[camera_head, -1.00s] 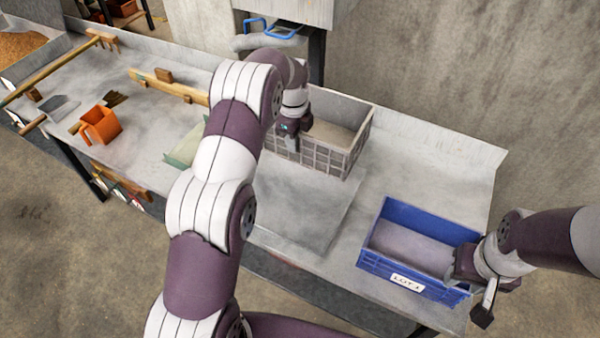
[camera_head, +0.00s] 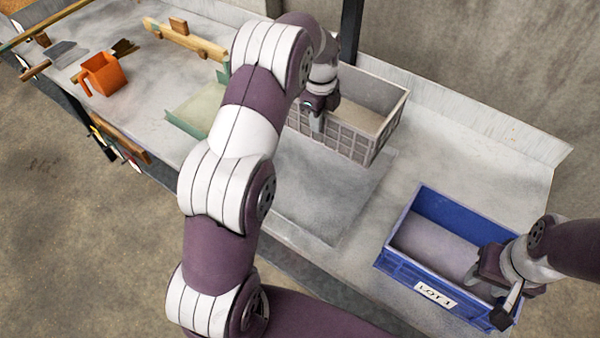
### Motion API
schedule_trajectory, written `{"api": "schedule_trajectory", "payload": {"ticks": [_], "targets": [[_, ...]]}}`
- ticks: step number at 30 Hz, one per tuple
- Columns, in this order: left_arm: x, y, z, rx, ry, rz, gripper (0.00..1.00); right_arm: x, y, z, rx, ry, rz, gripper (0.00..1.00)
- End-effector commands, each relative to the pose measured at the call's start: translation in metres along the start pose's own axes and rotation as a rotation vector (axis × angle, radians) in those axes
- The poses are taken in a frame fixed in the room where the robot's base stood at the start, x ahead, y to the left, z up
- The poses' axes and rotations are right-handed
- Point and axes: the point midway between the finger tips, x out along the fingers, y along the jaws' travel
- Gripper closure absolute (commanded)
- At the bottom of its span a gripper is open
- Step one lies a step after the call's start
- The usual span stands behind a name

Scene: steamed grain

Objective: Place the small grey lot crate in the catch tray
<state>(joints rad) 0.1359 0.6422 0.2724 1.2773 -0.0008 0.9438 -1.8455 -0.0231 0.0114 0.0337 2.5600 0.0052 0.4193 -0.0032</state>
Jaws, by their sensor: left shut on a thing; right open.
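The small grey crate (camera_head: 350,145) has slatted walls and stands at the back of the metal bench, empty inside as far as I see. My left gripper (camera_head: 317,122) is shut on its near wall, towards the left end; the arm hides the crate's left part. A shallow flat grey panel (camera_head: 325,200), perhaps the catch tray, lies in front of the crate, its left part hidden by my arm. My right gripper (camera_head: 503,302) is open at the near right corner of a blue crate; I cannot tell whether it touches.
The blue crate (camera_head: 425,290), labelled LOT, stands at the right of the bench. A green tray (camera_head: 193,108) is left of my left arm. An orange jug (camera_head: 104,76) and wooden tools (camera_head: 185,38) lie further left. A raised rim (camera_head: 490,125) runs along the back.

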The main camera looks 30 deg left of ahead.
Motion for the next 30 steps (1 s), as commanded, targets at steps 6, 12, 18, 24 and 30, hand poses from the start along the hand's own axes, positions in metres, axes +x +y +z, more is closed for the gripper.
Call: {"api": "schedule_trajectory", "payload": {"ticks": [6,12,18,24,30], "targets": [[0.034,0.060,0.013,-0.003,0.001,0.004,1.00,0.006,0.000,0.000,0.000,0.002,0.000,0.57],[0.049,0.078,0.017,-0.001,0.000,0.001,1.00,0.005,0.000,0.000,0.000,0.001,0.000,0.57],[0.082,0.080,0.017,-0.001,0.001,0.004,1.00,0.004,0.000,0.000,0.000,0.001,0.000,0.57],[0.088,0.079,0.017,-0.001,0.000,0.001,1.00,0.004,0.000,0.000,0.000,0.001,0.000,0.57],[0.091,0.079,0.016,0.000,0.001,0.003,0.76,0.006,0.000,0.001,0.000,0.001,0.000,0.57]]}}
